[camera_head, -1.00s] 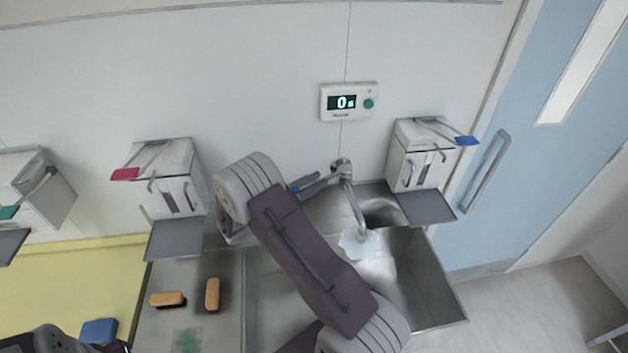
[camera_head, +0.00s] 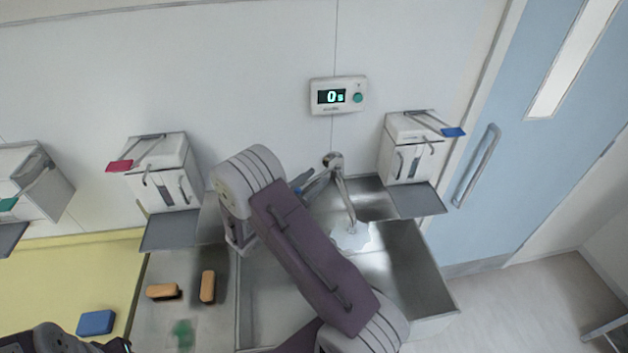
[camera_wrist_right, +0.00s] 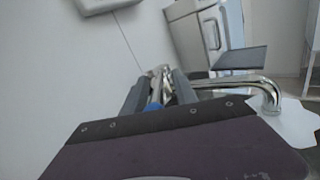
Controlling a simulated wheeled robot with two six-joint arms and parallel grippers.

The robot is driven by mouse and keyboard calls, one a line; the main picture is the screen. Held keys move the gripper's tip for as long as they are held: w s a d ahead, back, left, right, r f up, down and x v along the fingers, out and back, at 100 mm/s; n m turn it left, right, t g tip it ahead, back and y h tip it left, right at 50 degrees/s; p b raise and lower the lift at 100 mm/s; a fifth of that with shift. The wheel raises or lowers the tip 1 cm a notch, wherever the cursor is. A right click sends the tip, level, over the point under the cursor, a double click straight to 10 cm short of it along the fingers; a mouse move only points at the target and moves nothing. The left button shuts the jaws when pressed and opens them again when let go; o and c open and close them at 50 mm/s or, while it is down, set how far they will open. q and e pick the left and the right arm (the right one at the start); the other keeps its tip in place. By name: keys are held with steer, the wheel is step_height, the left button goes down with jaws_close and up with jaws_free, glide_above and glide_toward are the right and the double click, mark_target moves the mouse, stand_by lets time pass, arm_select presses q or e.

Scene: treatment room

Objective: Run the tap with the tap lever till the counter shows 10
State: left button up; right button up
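The counter (camera_head: 338,95) on the wall shows 0 s, with a green button at its right. The chrome tap (camera_head: 343,190) stands at the back of the steel sink, its spout over the basin. The tap lever (camera_head: 320,181) points left from the tap. My right gripper (camera_wrist_right: 159,88) is at the lever. In the right wrist view its two dark fingers stand apart, with the lever and a blue part between them; contact is unclear. A pale patch (camera_head: 349,236) lies below the spout; I cannot tell if it is running water. My left gripper (camera_head: 122,346) is barely visible at the lower left edge.
Wall dispensers with a red lever (camera_head: 120,166), a blue lever (camera_head: 453,132) and a green lever (camera_head: 8,204) flank the tap. Two brown brushes (camera_head: 162,291) (camera_head: 207,287) lie on the steel counter. A blue block (camera_head: 96,322) lies on the yellow surface. A door is at right.

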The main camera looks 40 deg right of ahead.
steer(key=b+v, duration=0.3)
steer(key=v, duration=0.6)
steer(key=shift+d, duration=0.15)
